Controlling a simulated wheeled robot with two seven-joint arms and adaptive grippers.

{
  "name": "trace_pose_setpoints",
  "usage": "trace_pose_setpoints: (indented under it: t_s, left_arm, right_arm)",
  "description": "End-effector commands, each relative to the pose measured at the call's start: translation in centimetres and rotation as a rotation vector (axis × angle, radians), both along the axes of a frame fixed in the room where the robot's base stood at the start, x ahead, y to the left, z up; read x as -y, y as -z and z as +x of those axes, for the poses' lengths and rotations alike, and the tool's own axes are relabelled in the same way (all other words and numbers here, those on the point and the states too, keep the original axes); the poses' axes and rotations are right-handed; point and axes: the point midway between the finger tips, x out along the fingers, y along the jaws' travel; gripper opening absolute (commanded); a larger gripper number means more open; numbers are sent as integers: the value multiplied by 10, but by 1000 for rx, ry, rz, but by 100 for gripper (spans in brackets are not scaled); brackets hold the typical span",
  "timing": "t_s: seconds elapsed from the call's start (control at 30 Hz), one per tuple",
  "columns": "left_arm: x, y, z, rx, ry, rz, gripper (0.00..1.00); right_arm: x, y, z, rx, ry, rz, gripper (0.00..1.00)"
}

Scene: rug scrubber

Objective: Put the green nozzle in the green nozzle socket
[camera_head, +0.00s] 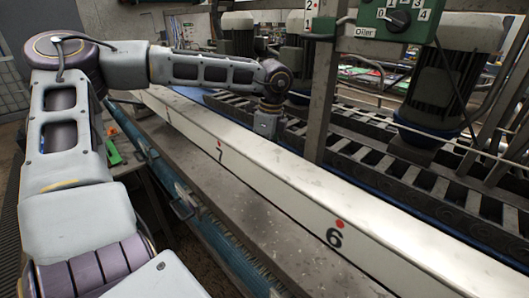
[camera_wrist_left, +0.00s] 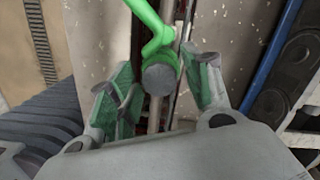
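My left arm reaches across the white beam, and its wrist (camera_head: 270,118) points down behind it. The fingers are hidden in the head view. In the wrist view my left gripper (camera_wrist_left: 158,85) shows two fingers with green pads standing apart. A bright green bent piece (camera_wrist_left: 160,42) with a round grey end (camera_wrist_left: 158,77) lies between or just beyond them. It looks like the green nozzle, with gaps visible on both sides; I cannot tell its exact depth. I cannot make out the green socket. My right gripper is out of view.
The long white beam (camera_head: 280,190) marked 7 and 6 runs diagonally through the middle. Dark conveyor rails, motors (camera_head: 440,85) and a steel post (camera_head: 322,85) stand behind it. Small green items (camera_head: 113,152) lie at left. A green Oiler switch box (camera_head: 395,18) hangs at top right.

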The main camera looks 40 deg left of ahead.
Motion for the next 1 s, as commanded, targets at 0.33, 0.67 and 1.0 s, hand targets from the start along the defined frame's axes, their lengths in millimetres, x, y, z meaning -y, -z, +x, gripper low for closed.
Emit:
trace_pose_setpoints:
  t_s: [0.33,0.67,1.0]
  left_arm:
    - [0,-2,0,0,0,0,49]
    - [3,-30,2,3,0,2,49]
    - [8,-80,4,2,-1,3,49]
  right_arm:
    - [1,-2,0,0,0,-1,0]
    - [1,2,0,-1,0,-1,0]
    - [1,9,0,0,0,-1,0]
